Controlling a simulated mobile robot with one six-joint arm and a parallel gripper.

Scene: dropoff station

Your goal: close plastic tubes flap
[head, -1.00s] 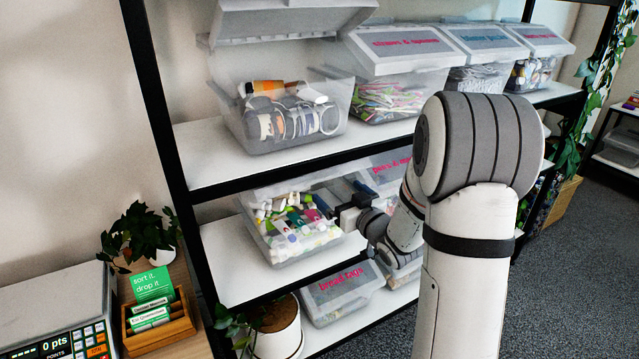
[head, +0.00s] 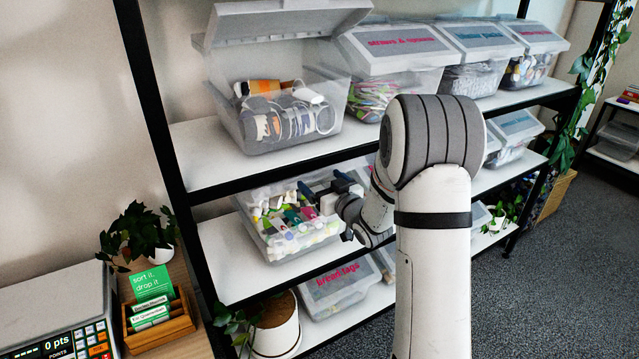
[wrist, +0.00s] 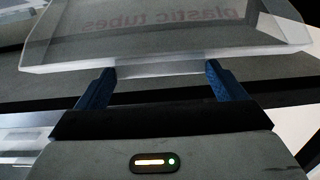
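The plastic tubes flap (wrist: 165,35) is a clear lid with mirrored red lettering; it fills the top of the wrist view, its thick edge towards me. My gripper (wrist: 160,78) is open, its two blue fingers apart just below that edge. A lighter strip of the lid shows between the fingertips; I cannot tell whether they touch it. In the head view the clear bin of colourful tubes (head: 285,238) stands open on the middle shelf, with my gripper (head: 318,190) at its upper right. The flap is hard to make out there.
An open bin of rolls and cables (head: 285,125) stands on the shelf above. Closed labelled bins stand to its right (head: 395,50). A bread tags bin (head: 340,285) and a potted plant (head: 277,325) are below. The shelf's black left post (head: 160,130) is nearby.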

